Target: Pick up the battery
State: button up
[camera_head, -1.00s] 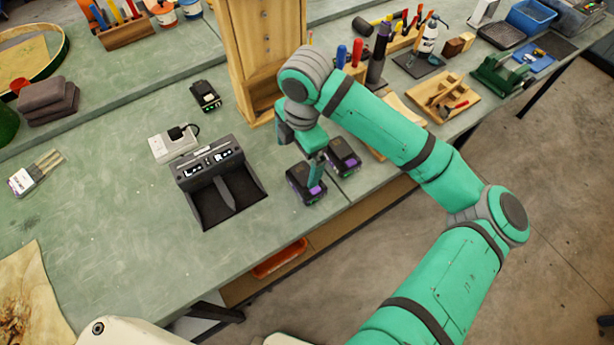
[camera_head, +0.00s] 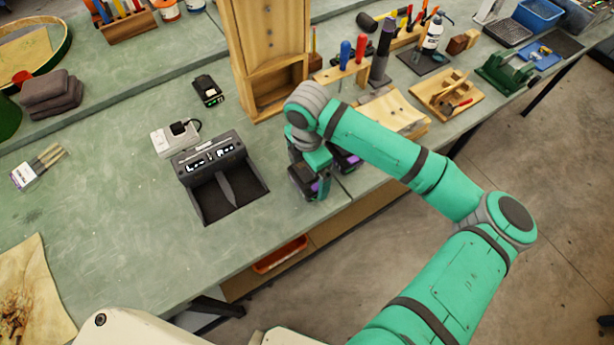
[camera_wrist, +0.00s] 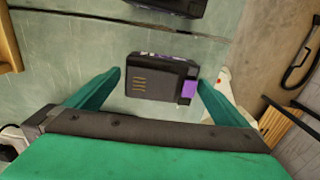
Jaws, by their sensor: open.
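A black battery with a purple tab (camera_wrist: 158,80) lies on the bench between the two fingers of my gripper in the wrist view. My gripper (camera_wrist: 160,88) is open, with one green finger on each side of the battery, and I see no clear contact. In the head view the battery (camera_head: 302,182) is partly hidden by my gripper (camera_head: 322,180), which is low over it near the bench's front edge. A second black and purple battery (camera_head: 345,160) is just behind it, mostly hidden by my arm. Its edge shows at the top of the wrist view (camera_wrist: 182,6).
A black two-bay charger (camera_head: 218,180) stands to the left, with a white plug box (camera_head: 176,138) behind it. Another small black battery-like item (camera_head: 208,90) lies farther back. A wooden cabinet (camera_head: 262,50) stands behind my gripper. Bare bench (camera_head: 110,225) lies at the left.

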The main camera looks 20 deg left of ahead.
jog(key=shift+d+f, duration=0.1)
jog(key=shift+f, duration=0.6)
jog(key=shift+c, duration=0.6)
jog(key=c, duration=1.2)
jog(key=shift+o, duration=0.2)
